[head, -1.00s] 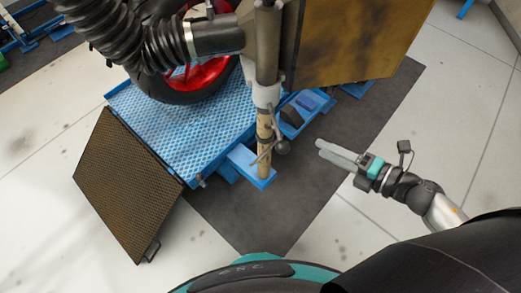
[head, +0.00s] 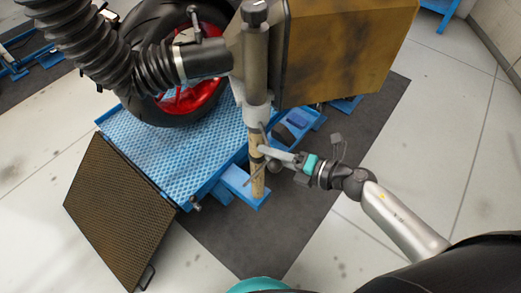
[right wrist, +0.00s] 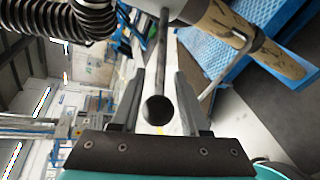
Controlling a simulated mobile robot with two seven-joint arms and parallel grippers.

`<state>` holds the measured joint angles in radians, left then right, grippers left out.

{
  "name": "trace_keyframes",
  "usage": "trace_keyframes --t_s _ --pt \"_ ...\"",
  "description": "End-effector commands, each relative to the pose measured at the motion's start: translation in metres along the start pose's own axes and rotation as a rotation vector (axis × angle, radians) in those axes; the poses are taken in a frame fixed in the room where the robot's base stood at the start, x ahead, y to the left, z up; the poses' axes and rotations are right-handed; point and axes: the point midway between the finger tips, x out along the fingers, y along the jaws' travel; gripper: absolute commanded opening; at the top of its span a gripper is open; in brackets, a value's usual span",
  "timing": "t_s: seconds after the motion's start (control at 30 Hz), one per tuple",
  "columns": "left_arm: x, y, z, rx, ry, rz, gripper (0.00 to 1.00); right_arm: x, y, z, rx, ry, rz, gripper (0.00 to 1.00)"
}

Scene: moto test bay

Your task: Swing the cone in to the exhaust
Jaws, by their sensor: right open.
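The grey cone piece (head: 205,61) sits at the end of a black ribbed hose (head: 80,50), joined to the top of an upright post (head: 256,100). A thin lever with a dark ball knob (head: 274,166) sticks out from the post's worn tan lower part. My right gripper (head: 265,152) is at this lever, beside the post. In the right wrist view the ball knob (right wrist: 157,109) lies between the two open fingers (right wrist: 160,85), with its rod running upward. I cannot make out the exhaust. My left gripper is not in view.
A motorcycle wheel (head: 165,95) with a red rim stands on a blue treadplate platform (head: 190,150). A worn tan panel (head: 350,45) is right of the post. A brown ramp plate (head: 115,210) slopes down at left. The floor at right (head: 450,150) is clear.

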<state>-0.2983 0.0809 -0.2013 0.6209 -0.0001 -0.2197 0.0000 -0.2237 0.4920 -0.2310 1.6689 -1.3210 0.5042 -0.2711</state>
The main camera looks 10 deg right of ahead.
Motion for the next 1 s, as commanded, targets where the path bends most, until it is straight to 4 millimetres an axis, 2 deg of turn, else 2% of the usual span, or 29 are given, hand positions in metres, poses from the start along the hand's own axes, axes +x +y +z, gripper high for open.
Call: trace_keyframes --t_s 0.1,0.23,0.63,1.0 --pt "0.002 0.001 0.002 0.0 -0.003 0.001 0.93 0.018 0.0 0.001 0.0 -0.002 0.002 0.45" --pt "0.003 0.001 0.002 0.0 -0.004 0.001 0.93 0.029 0.0 0.0 0.0 0.0 0.0 0.45" --pt "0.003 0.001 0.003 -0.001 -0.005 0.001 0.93 0.035 0.0 0.0 0.0 0.0 0.0 0.43" --pt "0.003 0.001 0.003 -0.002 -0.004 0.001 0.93 0.035 0.0 -0.001 0.0 0.002 0.0 0.02"
